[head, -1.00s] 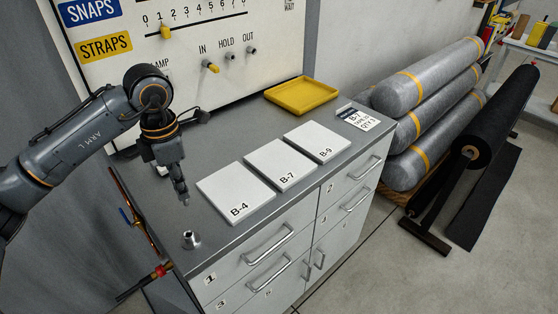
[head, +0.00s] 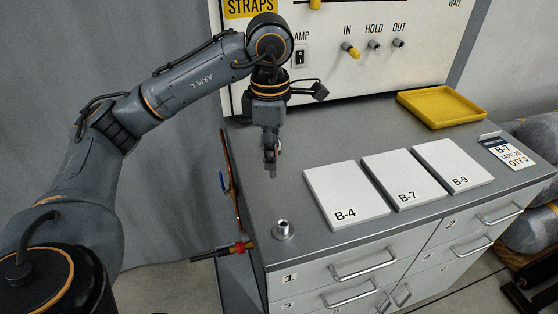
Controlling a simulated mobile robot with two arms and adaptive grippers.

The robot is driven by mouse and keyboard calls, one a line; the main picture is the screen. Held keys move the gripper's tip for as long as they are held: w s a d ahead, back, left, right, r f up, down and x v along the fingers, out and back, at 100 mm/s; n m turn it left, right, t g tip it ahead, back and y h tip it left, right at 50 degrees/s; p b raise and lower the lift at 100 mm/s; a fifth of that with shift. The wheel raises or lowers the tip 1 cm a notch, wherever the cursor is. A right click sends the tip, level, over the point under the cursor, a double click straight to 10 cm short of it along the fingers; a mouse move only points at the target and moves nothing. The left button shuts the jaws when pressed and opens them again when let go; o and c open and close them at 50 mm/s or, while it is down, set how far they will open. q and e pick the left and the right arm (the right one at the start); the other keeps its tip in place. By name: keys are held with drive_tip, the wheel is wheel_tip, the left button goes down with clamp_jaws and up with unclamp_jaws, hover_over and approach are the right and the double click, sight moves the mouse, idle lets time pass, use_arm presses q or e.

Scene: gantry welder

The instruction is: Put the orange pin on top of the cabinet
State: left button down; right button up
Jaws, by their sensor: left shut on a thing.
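My left gripper (head: 271,158) points down above the left part of the grey cabinet top (head: 300,182). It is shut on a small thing. The cabinet has white drawer fronts with bar handles. My right gripper is not in view.
White plates B-4 (head: 345,194), B-7 (head: 403,178) and B-9 (head: 452,165) lie on the top. A yellow tray (head: 440,108) sits at the back right. A small metal fitting (head: 283,230) stands near the front left corner. The control panel (head: 330,70) rises behind.

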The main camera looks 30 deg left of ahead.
use_arm(q)
drive_tip(key=w+a+f+p, duration=0.1)
drive_tip(key=w+f, duration=0.1)
drive_tip(key=f, duration=0.1)
drive_tip(key=w+a+f+p, duration=0.1)
drive_tip(key=w+a+f, duration=0.1)
drive_tip(key=f, duration=0.1)
drive_tip(key=w+a+f+p, duration=0.1)
drive_tip(key=w+f, duration=0.2)
drive_tip(key=f, duration=0.1)
drive_tip(key=shift+w+a+f, duration=0.1)
drive_tip(key=shift+a, duration=0.3)
drive_tip(key=shift+f, duration=0.2)
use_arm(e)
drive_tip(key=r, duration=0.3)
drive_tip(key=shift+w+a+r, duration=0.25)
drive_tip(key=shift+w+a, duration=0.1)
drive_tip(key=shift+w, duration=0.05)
use_arm(q)
drive_tip(key=shift+f, duration=0.1)
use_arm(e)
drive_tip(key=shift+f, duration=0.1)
use_arm(q)
drive_tip(key=shift+f, duration=0.15)
drive_tip(key=c, duration=1.2)
unclamp_jaws()
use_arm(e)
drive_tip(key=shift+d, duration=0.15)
